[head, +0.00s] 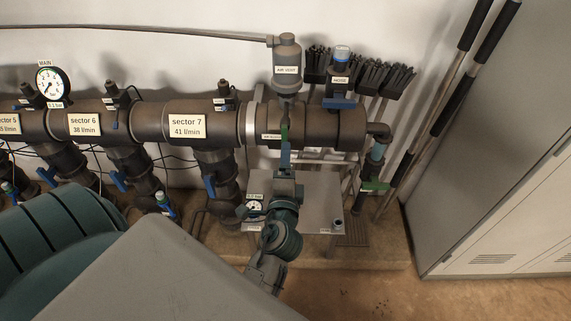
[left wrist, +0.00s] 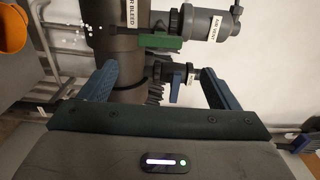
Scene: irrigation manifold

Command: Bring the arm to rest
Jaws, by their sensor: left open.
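My left gripper (head: 285,148) is in front of the manifold's right end, just below the air vent (head: 287,66). In the left wrist view its two blue fingers (left wrist: 159,70) stand wide apart with nothing held between them. A green valve handle (left wrist: 160,42) shows ahead of the fingertips, beside the "air bleed" label; in the head view the green handle (head: 284,132) is partly hidden by the gripper. I cannot tell exactly how far the fingers are from it. My right gripper is in neither view.
The dark manifold pipe (head: 150,122) runs along the wall with blue-handled valves below. A grey table (head: 318,200) stands under the gripper. Brushes and poles lean at the right beside a grey cabinet (head: 510,190). An orange bucket (left wrist: 12,27) shows in the left wrist view.

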